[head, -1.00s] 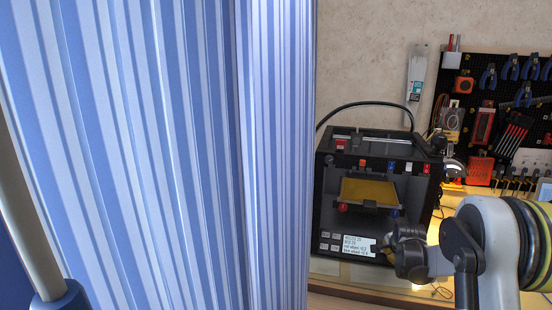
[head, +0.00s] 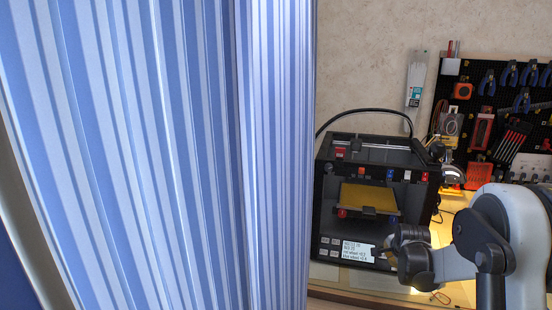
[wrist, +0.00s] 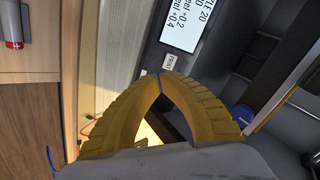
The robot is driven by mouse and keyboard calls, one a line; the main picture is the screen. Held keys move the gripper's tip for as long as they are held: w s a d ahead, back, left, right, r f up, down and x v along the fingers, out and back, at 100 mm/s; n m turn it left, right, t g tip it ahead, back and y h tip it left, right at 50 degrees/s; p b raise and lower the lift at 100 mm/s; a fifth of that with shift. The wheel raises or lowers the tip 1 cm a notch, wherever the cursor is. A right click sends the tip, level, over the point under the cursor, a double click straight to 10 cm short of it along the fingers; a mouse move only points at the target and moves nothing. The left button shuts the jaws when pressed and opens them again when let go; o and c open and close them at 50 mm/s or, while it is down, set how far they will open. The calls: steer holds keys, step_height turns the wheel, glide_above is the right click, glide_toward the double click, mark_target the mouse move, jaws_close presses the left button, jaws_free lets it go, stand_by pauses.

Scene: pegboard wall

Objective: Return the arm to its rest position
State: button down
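My gripper (wrist: 160,78) shows in the wrist view as two yellow ribbed fingers. Their tips meet and nothing is visible between them. Beyond the tips is the front of the black 3D printer, with its lit display (wrist: 196,28). In the head view my arm, with grey and dark links, is at the lower right, in front of the 3D printer (head: 327,200). The gripper's fingers cannot be made out in the head view.
A blue striped curtain (head: 160,150) fills the left of the head view. A black pegboard (head: 480,75) with pliers and other tools hangs at the right. The printer stands on a lit workbench (head: 350,298). The wrist view shows a wooden floor (wrist: 30,125) at lower left.

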steer(key=s+a+r+n+y, duration=0.1)
steer(key=s+a+r+n, duration=0.3)
steer(key=s+a+r, duration=0.3)
steer(key=s+a+r+n, duration=0.3)
steer(key=s+a+r, duration=0.1)
steer(key=s+r, duration=0.45)
steer(key=s+a+n, duration=0.4)
steer(key=s, duration=0.7)
steer(key=s+a+f+n+y, duration=0.1)
steer(key=s+a+n, duration=0.3)
steer(key=s, duration=0.7)
steer(key=shift+s+f, duration=0.15)
steer(key=shift+s, duration=0.2)
steer(key=shift+a, duration=0.1)
